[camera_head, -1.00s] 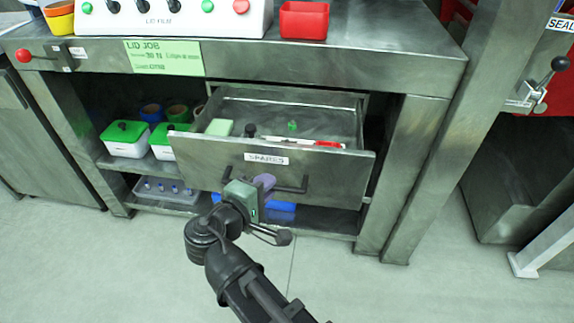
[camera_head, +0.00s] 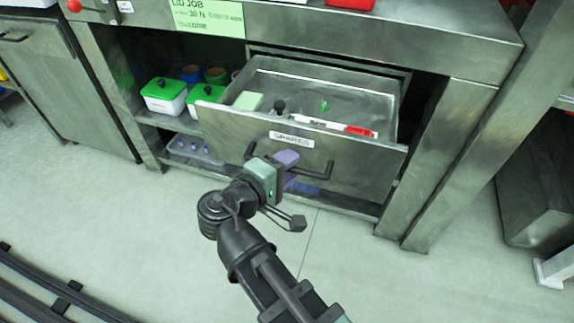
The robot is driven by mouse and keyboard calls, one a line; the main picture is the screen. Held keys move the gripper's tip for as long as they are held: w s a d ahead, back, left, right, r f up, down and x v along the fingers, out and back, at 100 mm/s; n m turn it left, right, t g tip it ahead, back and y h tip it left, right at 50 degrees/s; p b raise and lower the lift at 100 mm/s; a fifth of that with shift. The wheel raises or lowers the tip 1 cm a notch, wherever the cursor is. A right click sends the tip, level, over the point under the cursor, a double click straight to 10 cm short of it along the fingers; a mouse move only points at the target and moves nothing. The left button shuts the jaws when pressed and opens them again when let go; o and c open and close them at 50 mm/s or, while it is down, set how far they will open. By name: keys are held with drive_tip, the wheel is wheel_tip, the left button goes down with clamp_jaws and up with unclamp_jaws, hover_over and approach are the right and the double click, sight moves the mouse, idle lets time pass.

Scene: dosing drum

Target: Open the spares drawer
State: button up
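The spares drawer (camera_head: 345,160) is a grey metal drawer labelled SPARES, and it stands pulled out from under the bench top. A green block, a small dark knobbed item, a small green item and a red and white tool lie inside it. A dark bar handle (camera_head: 318,172) runs across its front. My gripper (camera_head: 284,160) is at the drawer front, at the left and middle part of the handle. Its purple finger part overlaps the handle in the picture. The fingertips are hidden, so I cannot tell whether they are closed on the bar.
The bench top (camera_head: 400,30) overhangs the drawer. Lidded white tubs (camera_head: 165,98) with green lids stand on the shelf at left, with a grey tray (camera_head: 190,150) below. A bench leg (camera_head: 425,150) stands at right. The floor in front is clear, with a rail at lower left.

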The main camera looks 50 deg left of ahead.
drive_tip(key=p+v, duration=0.2)
drive_tip(key=v, duration=0.8)
drive_tip(key=shift+s, duration=0.4)
drive_tip(key=shift+r, duration=0.1)
